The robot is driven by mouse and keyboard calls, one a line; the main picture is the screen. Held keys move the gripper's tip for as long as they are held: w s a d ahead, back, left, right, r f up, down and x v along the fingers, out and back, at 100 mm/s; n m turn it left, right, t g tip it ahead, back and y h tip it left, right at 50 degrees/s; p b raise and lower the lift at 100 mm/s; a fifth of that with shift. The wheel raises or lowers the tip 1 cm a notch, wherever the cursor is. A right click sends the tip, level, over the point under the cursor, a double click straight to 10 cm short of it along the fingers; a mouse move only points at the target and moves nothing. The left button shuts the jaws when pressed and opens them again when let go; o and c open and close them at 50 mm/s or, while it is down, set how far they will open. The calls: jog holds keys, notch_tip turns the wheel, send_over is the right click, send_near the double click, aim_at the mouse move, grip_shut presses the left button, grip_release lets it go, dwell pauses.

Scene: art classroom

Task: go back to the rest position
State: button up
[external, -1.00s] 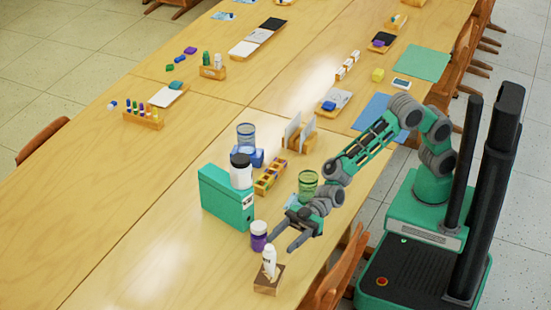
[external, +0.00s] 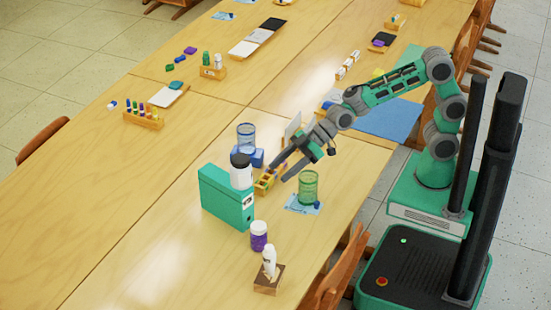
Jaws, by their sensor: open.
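My gripper (external: 277,172) is open, with its two fingers apart and nothing visible between them. It hangs over the table (external: 155,235), in front of a small wooden tray of coloured items (external: 264,184) and above and left of a green mesh cup (external: 308,187). From this angle I cannot tell how high the fingertips are above the tray. My arm reaches from the base at the right, bent up and over the table edge.
A green box (external: 226,200) with a white, black-lidded jar (external: 241,172) stands left of my gripper. A blue mesh cup (external: 246,136) stands behind. A purple jar (external: 259,236) and a white bottle (external: 269,261) on a wooden block are nearer. A chair (external: 340,270) touches the front edge.

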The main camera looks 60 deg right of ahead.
jog(key=d+r+m+h+p, duration=0.3)
jog(key=d+m+h+p, duration=0.15)
jog(key=d, duration=1.15)
jog(key=s+d+r+m+g+h+p, duration=0.1)
jog(key=s+d+m, duration=0.1)
jog(key=s+d, duration=0.2)
jog(key=s+d+m+g+h+p, duration=0.1)
jog(key=s+d, duration=0.3)
jog(key=d, duration=0.6)
jog(key=s+d+r+m+h+p, duration=0.1)
jog(key=s+d+m+h+p, duration=0.2)
jog(key=d, duration=0.5)
jog(key=shift+s+r+g, duration=0.3)
jog(key=shift+s+g, duration=0.1)
jog(key=shift+m+h, duration=0.25)
